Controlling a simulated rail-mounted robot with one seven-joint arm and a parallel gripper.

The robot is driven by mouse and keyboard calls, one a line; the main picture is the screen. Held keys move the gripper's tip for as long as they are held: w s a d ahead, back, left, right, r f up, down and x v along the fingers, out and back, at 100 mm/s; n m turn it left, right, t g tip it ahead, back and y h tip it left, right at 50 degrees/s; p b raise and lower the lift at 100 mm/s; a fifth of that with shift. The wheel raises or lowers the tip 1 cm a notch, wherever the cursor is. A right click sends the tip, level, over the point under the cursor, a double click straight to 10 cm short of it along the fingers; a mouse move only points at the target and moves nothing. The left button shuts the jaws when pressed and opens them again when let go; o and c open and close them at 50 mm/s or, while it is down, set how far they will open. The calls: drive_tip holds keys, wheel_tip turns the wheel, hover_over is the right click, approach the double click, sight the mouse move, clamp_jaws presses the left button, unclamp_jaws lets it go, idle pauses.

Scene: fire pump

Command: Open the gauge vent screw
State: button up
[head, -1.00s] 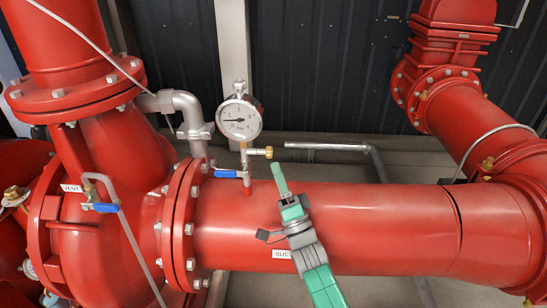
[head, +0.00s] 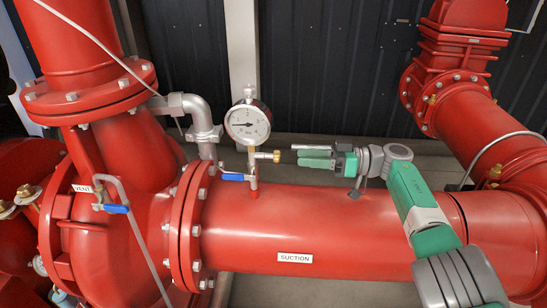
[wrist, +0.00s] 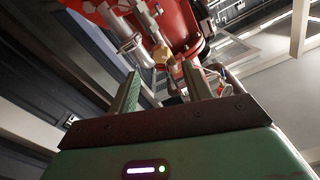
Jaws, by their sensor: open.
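The pressure gauge (head: 247,123) stands upright on a short stem above the red suction pipe. A small brass screw (head: 277,156) sticks out to the right from the fitting below the dial. My gripper (head: 299,157) is to the right of the screw, with its fingers pointing left at it. The fingers are open and empty, and a small gap shows between the fingertips and the screw. In the wrist view, a brass-coloured part (wrist: 161,53), seemingly the screw, shows beyond and between the two fingertips (wrist: 160,72).
The suction pipe (head: 330,225) runs close under my gripper. A grey pipe (head: 204,130) stands left of the gauge. Another blue-handled valve (head: 117,209) is at the left by the VENT label.

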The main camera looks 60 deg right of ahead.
sight(278, 156)
drive_tip(key=b+x, duration=0.1)
drive_tip(key=x, duration=0.6)
drive_tip(key=shift+w+a, duration=0.25)
drive_tip(key=shift+w, duration=0.05)
drive_tip(key=c, duration=1)
